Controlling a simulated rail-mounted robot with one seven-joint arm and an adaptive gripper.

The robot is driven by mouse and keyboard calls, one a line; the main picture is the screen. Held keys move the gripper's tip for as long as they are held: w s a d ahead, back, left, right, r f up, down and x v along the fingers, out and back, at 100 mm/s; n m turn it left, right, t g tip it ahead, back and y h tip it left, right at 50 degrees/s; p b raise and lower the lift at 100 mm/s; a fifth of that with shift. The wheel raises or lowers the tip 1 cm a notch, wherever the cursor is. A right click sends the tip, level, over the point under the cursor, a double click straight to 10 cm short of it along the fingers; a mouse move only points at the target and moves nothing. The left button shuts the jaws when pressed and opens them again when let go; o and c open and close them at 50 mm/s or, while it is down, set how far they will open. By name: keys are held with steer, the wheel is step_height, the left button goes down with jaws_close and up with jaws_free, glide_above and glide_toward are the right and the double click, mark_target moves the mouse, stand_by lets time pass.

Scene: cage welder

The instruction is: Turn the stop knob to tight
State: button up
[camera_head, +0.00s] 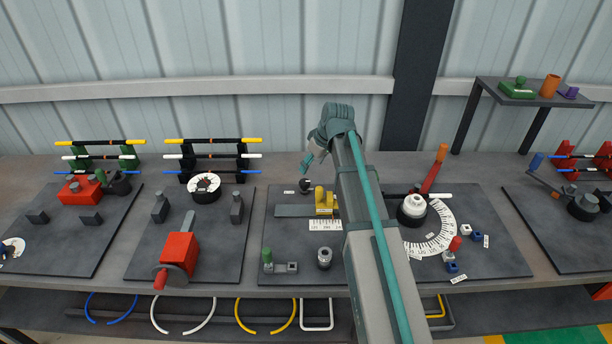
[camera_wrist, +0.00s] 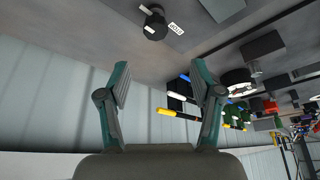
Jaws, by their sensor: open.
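A small black round knob (camera_head: 305,185) with a white mark stands at the back of the middle plate, behind the yellow stop block (camera_head: 325,203) on its grey rail. I take it for the stop knob. In the wrist view a black knob (camera_wrist: 156,27) shows at the top centre, with a white pointer bar and a small white label (camera_wrist: 175,28) beside it, too small to read surely. My gripper (camera_head: 306,162) is above and behind the knob in the head view. In the wrist view my gripper (camera_wrist: 163,78) has its fingers spread, empty and apart from the knob.
My arm crosses the middle plate and hides part of it. A dial plate (camera_head: 438,232) with a black-and-white hub and red lever stands on the right. A red crank block (camera_head: 179,250) and rod racks (camera_head: 212,160) stand on the left. The wall is close behind the bench.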

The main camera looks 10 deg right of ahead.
mark_target(305, 182)
steer(key=p+x, duration=0.1)
steer(key=x, duration=0.2)
steer(key=p+x, duration=0.1)
steer(key=x, duration=0.3)
steer(key=p+x, duration=0.1)
steer(key=x, duration=0.2)
steer(key=shift+w+d+f, duration=0.1)
steer(key=shift+d+f, duration=0.25)
steer(key=shift+f, duration=0.05)
steer(key=c, duration=1.1)
